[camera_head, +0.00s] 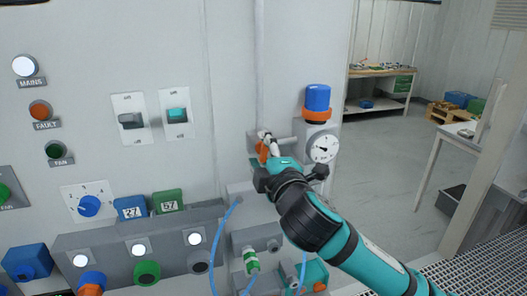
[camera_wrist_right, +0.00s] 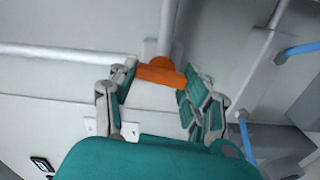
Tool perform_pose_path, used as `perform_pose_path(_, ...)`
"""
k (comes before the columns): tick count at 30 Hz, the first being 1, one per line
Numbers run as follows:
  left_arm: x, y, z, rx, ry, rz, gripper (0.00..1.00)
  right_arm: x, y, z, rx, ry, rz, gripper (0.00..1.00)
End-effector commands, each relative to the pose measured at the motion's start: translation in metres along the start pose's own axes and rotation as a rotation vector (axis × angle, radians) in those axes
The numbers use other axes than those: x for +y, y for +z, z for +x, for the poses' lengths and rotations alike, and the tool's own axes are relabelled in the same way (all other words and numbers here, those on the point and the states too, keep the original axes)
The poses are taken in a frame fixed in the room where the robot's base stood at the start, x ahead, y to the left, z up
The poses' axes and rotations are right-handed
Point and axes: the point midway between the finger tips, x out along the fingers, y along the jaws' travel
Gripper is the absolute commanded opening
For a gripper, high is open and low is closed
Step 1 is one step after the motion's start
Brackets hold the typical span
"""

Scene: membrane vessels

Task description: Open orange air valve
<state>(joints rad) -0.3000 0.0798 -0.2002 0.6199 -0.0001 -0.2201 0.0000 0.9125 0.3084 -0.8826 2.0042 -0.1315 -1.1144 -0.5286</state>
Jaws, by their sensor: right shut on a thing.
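The orange air valve (camera_head: 263,150) is mounted on the grey pipe at the wall panel, left of the pressure gauge. In the right wrist view its orange handle (camera_wrist_right: 161,72) lies across between the two fingers. My right gripper (camera_head: 267,147) is at the valve with its fingers shut on the handle, one on each side; the gripper also shows in the wrist view (camera_wrist_right: 155,85). In the head view the gripper and wrist hide part of the valve. My left gripper is in neither view.
A pressure gauge (camera_head: 321,149) and a regulator with a blue knob (camera_head: 317,98) stand just right of the valve. Blue hoses (camera_head: 221,238) hang below. Switches, lamps and a blue selector knob (camera_head: 88,206) are on the panel at left. A workbench (camera_head: 378,73) stands at the back.

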Motion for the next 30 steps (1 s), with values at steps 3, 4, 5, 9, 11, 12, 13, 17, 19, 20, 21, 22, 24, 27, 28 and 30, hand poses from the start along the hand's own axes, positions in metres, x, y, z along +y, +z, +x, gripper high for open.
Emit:
perform_pose_path(3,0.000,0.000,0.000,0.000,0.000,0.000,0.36,-0.001,0.000,0.000,0.000,-0.001,-0.003,0.16)
perform_pose_path(4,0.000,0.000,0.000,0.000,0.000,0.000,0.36,-0.001,0.000,0.000,0.000,-0.001,-0.003,0.16)
perform_pose_path(5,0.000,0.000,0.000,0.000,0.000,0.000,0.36,-0.001,0.000,0.000,0.000,-0.001,-0.003,0.16)
perform_pose_path(9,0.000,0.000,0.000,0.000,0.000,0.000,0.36,-0.001,0.000,0.000,0.000,-0.001,-0.002,0.67)
perform_pose_path(11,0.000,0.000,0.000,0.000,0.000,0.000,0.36,-0.001,0.000,0.000,0.000,-0.001,-0.002,0.73)
perform_pose_path(12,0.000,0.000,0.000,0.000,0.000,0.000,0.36,-0.001,0.000,0.000,0.000,-0.001,-0.002,0.73)
perform_pose_path(13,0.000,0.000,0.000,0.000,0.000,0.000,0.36,-0.001,0.000,0.000,0.000,-0.001,-0.002,0.73)
perform_pose_path(17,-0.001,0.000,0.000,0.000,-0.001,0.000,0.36,0.000,0.000,0.000,0.000,-0.001,-0.001,0.73)
perform_pose_path(19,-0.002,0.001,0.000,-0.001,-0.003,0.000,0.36,0.000,0.000,-0.001,0.000,-0.001,-0.001,0.73)
perform_pose_path(20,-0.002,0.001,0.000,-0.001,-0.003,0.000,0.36,0.000,0.000,-0.002,0.000,-0.001,-0.001,0.73)
perform_pose_path(21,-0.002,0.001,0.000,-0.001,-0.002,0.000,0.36,-0.001,0.000,-0.005,0.000,-0.001,-0.001,0.73)
perform_pose_path(22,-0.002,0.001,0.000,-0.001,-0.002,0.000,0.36,-0.001,0.000,-0.008,0.000,-0.001,-0.001,0.73)
perform_pose_path(24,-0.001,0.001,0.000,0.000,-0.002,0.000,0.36,-0.001,0.000,-0.018,0.002,-0.001,0.000,0.73)
perform_pose_path(27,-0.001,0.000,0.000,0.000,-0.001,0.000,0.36,-0.001,-0.001,-0.038,0.003,-0.001,-0.001,0.73)
perform_pose_path(28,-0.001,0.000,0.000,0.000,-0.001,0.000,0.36,-0.001,0.000,-0.045,0.002,-0.002,-0.001,0.73)
perform_pose_path(30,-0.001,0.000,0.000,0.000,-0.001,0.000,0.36,-0.001,0.000,-0.060,0.002,-0.001,-0.001,0.73)
